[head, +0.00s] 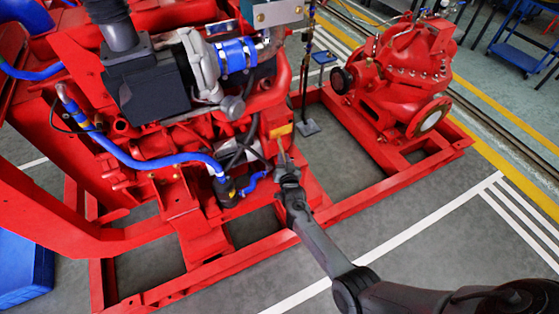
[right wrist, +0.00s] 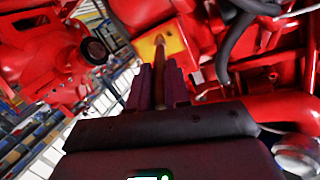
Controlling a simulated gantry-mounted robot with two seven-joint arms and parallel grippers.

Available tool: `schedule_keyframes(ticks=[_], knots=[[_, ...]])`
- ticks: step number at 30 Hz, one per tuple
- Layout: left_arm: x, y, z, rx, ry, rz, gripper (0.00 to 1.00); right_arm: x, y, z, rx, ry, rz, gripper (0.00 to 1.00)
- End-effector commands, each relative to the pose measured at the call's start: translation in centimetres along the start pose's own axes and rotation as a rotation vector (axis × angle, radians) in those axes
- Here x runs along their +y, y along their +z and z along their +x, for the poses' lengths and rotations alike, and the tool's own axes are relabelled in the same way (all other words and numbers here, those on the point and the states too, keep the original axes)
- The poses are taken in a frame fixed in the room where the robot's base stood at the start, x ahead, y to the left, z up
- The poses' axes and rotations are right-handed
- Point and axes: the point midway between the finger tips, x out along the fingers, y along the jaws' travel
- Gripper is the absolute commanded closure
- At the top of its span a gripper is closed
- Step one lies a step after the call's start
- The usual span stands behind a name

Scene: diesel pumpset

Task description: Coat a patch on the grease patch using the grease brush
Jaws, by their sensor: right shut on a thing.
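The grease patch (head: 280,131) is a small yellow-orange rectangle on the red side of the engine frame. It also shows in the right wrist view (right wrist: 174,43), straight ahead of my right gripper. My right gripper (head: 286,170) is shut on the grease brush (head: 281,152), a thin brownish stick in the right wrist view (right wrist: 160,65). The brush points away from the fingers, and its tip overlaps the patch in both views. I cannot tell if the tip touches the surface. My left gripper is not in view.
Dark hoses (head: 240,150) and a blue pipe (head: 150,160) run left of the patch. A red pump (head: 400,80) stands at the right on the red base frame (head: 385,187). A blue bin (head: 25,265) is at the lower left. The grey floor at the lower right is open.

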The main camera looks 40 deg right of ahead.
Motion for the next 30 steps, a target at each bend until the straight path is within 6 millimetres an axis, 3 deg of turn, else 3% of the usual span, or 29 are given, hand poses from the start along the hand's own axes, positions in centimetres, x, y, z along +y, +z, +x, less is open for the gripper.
schedule_keyframes(ticks=[18,30], knots=[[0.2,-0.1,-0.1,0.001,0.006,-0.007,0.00,3.1,-1.3,1.2,0.001,-0.001,0.000,1.00],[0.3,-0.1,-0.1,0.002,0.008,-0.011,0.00,1.9,-0.8,1.0,0.000,-0.001,0.001,1.00]])
